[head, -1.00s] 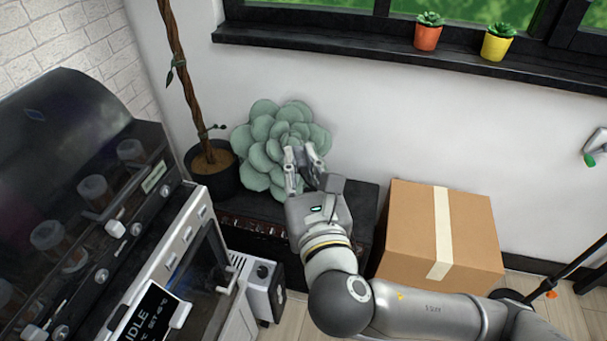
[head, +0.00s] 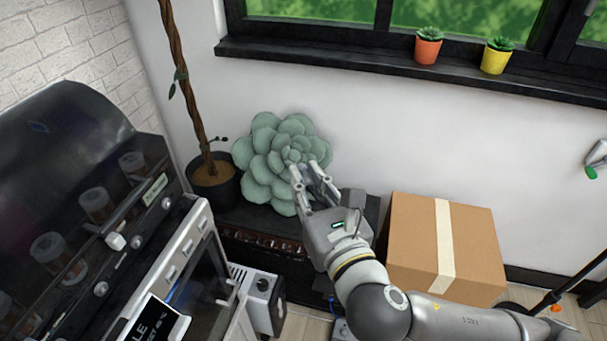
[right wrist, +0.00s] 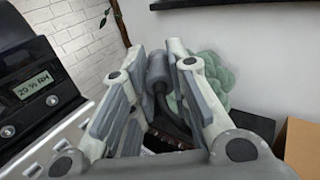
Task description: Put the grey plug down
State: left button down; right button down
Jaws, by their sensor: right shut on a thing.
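My right gripper (head: 312,178) reaches in front of a large pale green succulent, above a dark low bench (head: 262,238). In the right wrist view, the grey plug (right wrist: 156,70) sits between the fingers of this gripper (right wrist: 155,52), which is shut on it. The plug is a dark grey rounded cylinder with a dark cord (right wrist: 172,122) running down from it. In the head view I cannot make out the plug clearly; the fingers cover it.
The succulent (head: 268,155) and a potted trunk (head: 212,180) stand behind. A cardboard box (head: 415,245) is right of the bench. A machine with a dark hood (head: 70,150) and a small white unit (head: 262,300) are at left. Small pots (head: 428,50) line the windowsill.

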jog(key=s+d+f+n+g+y, duration=0.1)
jog(key=d+f+n+g+y, duration=0.1)
jog(key=n+g+y, duration=0.4)
jog(key=s+d+f+n+g+y, duration=0.1)
jog(key=f+n+g+y, duration=0.4)
jog(key=n+g, duration=0.2)
jog(key=shift+d+f+g+y, duration=0.3)
jog(key=shift+d+g+y, duration=0.1)
jog(key=shift+g, duration=1)
jog(key=shift+s, duration=0.15)
jog(key=w+d+f+m+t+h, duration=0.1)
jog(key=d+f+m+t+h, duration=0.1)
jog(key=d+m+t+h, duration=1.4)
jog(key=s+a+f+m+h, duration=0.1)
jog(key=s+a+f+h, duration=0.1)
jog(key=s, duration=0.6)
jog(key=shift+f+t, duration=0.4)
jog(key=shift+f, duration=0.1)
